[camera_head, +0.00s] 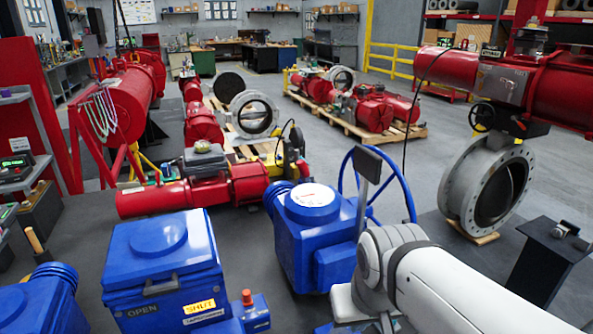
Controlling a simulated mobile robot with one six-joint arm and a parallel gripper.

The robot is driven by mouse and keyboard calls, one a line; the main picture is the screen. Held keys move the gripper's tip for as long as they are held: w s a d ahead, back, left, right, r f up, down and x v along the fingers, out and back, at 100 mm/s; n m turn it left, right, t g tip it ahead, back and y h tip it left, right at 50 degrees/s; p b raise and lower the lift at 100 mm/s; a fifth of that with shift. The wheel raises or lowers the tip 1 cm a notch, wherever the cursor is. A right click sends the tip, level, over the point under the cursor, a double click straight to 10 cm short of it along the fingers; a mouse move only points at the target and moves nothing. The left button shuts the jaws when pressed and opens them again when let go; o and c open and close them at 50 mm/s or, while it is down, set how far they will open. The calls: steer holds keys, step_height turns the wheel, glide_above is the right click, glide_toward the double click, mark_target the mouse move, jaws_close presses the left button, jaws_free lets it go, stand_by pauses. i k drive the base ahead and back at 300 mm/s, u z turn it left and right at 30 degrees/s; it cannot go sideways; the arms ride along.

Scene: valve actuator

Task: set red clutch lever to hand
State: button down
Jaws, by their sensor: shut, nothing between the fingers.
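I cannot make out a red clutch lever with certainty. A small red knob (247,297) stands upright on a low blue housing (257,314) at the bottom centre-left; I cannot tell whether it is part of the lever. Beside it is a large blue actuator box (160,262) marked OPEN and SHUT. A second blue actuator (313,235) stands at the centre, with a blue handwheel (402,180) behind it. My pale arm comes in from the lower right and covers part of this actuator's right side. My gripper's fingers do not show.
Another blue unit (45,300) is at the bottom left. A red actuator (195,190) lies behind the blue ones. A grey flanged valve (462,185) under a red actuator stands at the right, near a dark pedestal (545,262). Open floor lies beyond the handwheel.

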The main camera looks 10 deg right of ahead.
mark_target(305, 172)
steer(key=u, duration=1.9)
steer(key=k, duration=1.2)
steer(key=z, duration=0.45)
steer(key=i, duration=1.5)
